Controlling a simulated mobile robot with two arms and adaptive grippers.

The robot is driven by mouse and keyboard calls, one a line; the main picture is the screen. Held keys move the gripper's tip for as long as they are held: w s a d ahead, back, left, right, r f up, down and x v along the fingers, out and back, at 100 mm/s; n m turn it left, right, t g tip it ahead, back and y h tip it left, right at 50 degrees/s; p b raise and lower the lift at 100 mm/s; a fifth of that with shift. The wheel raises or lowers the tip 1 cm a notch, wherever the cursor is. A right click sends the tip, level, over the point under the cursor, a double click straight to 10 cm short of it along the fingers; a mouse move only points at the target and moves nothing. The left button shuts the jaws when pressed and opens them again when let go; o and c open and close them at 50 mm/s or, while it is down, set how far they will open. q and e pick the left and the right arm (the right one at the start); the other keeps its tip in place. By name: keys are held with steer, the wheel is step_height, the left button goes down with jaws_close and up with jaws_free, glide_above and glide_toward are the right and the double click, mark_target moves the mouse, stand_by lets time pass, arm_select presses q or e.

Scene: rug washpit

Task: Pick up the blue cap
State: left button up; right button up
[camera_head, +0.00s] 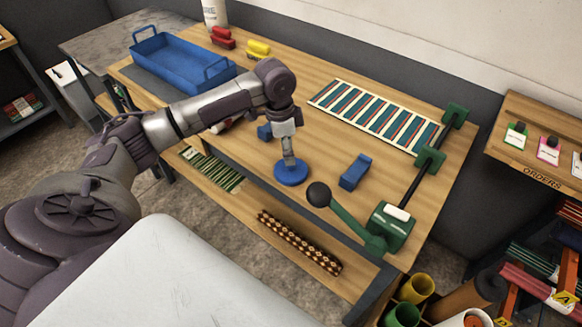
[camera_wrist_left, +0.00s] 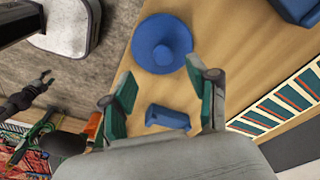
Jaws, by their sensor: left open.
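The blue cap (camera_head: 291,173) is a round disc with a raised centre, lying flat near the front edge of the wooden bench. My left gripper (camera_head: 289,156) points down right over it and hides part of its top. In the left wrist view the cap (camera_wrist_left: 162,43) lies past the tips of my left gripper (camera_wrist_left: 160,82), not between the fingers. The fingers are spread and empty. A small dark gripper (camera_wrist_left: 43,82), which looks like my right one, shows far off at the left edge; its jaws are too small to read.
A blue block (camera_head: 355,172) lies right of the cap, another (camera_head: 265,131) behind it. A green lever with a black knob (camera_head: 318,194) stands at the right. A blue tray (camera_head: 180,66) is at the back left, a striped panel (camera_head: 378,114) at the back.

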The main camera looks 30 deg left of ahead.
mark_target(291, 168)
arm_select(q)
steer(key=shift+w+d+f, duration=0.1)
steer(key=shift+w+f, duration=0.05)
steer(key=shift+f, duration=0.45)
steer(key=f, duration=0.1)
steer(key=f+p, duration=0.1)
steer(key=f, duration=0.2)
steer(key=shift+w+f, duration=0.15)
steer(key=shift+w, duration=0.1)
steer(key=shift+f, duration=0.2)
arm_select(e)
steer(key=shift+w+r, duration=0.8)
steer(key=shift+w, duration=0.15)
arm_select(q)
steer(key=shift+c, duration=1)
steer(key=c, duration=0.8)
steer(key=shift+c, duration=0.3)
arm_select(e)
steer(key=shift+s, duration=0.2)
arm_select(q)
steer(key=shift+r, duration=0.1)
arm_select(e)
steer(key=shift+a, duration=0.1)
